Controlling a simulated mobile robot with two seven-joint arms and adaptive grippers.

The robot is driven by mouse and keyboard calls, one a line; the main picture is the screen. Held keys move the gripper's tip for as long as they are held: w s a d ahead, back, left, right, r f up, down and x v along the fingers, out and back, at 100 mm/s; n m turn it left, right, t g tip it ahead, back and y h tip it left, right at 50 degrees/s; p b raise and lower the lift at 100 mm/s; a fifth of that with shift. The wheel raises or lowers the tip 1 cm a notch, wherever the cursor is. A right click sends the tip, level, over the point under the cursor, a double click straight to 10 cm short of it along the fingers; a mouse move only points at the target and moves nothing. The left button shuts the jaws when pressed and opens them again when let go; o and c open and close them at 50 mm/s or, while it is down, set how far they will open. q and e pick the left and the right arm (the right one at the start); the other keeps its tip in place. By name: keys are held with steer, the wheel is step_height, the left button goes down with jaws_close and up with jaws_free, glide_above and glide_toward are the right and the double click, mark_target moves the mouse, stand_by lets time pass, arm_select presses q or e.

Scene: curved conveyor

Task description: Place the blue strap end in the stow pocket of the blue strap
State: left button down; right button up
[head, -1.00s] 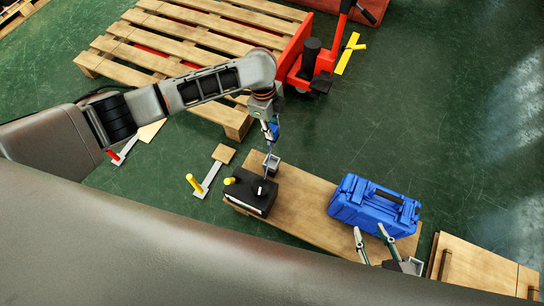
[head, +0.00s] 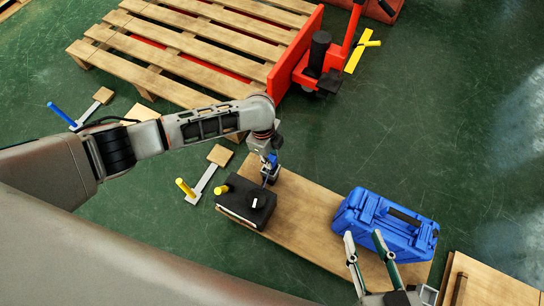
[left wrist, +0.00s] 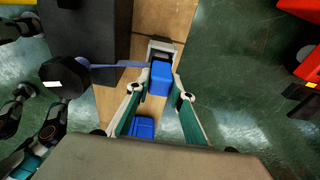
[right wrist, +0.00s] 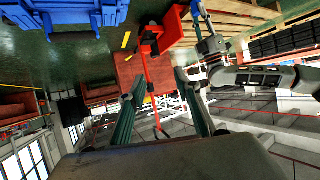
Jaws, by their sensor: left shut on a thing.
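The blue strap end (left wrist: 160,78) is a blue block between the fingertips of my left gripper (left wrist: 159,90), which is shut on it. A blue strap (left wrist: 108,67) runs from it towards the black box. The grey stow pocket (left wrist: 164,47) is right at the block's far end; I cannot tell whether the block is inside its mouth. In the head view my left gripper (head: 269,164) is low at the pocket, beside the black box (head: 246,201), and largely hides the strap end. My right gripper (head: 364,240) is open and empty by the blue case.
A blue case (head: 386,222) stands on the wooden board (head: 299,214), to the right. Yellow-handled (head: 186,188) and blue-handled (head: 62,114) fixtures stand on the floor. A pallet (head: 185,50) and red pallet jack (head: 300,55) are behind.

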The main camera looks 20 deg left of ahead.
arm_select(q)
steer(key=shift+s+f, duration=0.2)
steer(key=shift+f, duration=0.65)
steer(key=shift+w+r, duration=0.2)
steer(key=shift+r, duration=0.15)
steer(key=shift+f, duration=0.3)
steer(key=c, duration=1.8)
jaws_free()
steer(key=shift+o, duration=0.2)
arm_select(e)
steer(key=shift+w+a+r, duration=0.2)
steer(key=shift+a+r, duration=0.05)
steer(key=shift+r, duration=0.1)
arm_select(q)
steer(key=shift+r, duration=0.1)
